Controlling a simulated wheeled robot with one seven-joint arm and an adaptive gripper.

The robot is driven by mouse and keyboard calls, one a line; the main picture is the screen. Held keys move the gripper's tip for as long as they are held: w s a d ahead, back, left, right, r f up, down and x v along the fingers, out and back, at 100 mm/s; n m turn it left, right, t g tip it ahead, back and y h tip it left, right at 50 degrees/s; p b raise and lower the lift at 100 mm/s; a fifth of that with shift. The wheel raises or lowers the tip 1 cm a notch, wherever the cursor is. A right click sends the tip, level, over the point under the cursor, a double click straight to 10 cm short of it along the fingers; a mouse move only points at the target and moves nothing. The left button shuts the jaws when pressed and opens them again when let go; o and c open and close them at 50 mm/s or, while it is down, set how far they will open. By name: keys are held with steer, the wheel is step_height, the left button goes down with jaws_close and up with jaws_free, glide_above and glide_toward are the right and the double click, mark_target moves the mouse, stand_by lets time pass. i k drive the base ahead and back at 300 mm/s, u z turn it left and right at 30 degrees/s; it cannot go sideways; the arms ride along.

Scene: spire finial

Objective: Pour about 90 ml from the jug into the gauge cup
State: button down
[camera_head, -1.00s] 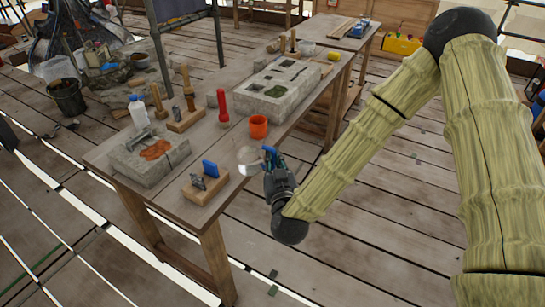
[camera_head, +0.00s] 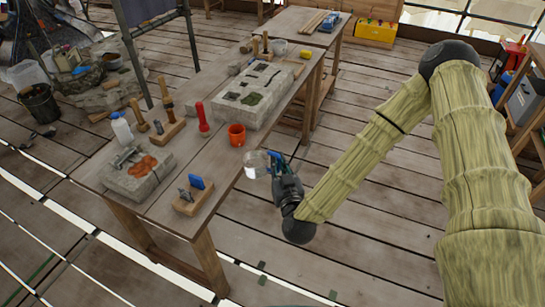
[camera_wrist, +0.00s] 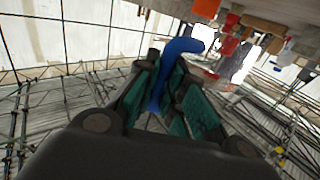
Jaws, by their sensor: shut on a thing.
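My gripper (camera_head: 277,172) is shut on the blue handle (camera_wrist: 180,48) of a clear jug (camera_head: 256,165). In the head view the jug is held in the air by the near right edge of the workbench. Its tilt and the level inside are too small to tell. In the wrist view the blue handle runs between the green finger pads. Any markings on the cup cannot be read.
The floor right of the bench is clear.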

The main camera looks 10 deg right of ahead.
mark_target(237, 136)
steer(key=u, duration=2.05)
steer(key=k, duration=0.8)
steer(key=z, duration=1)
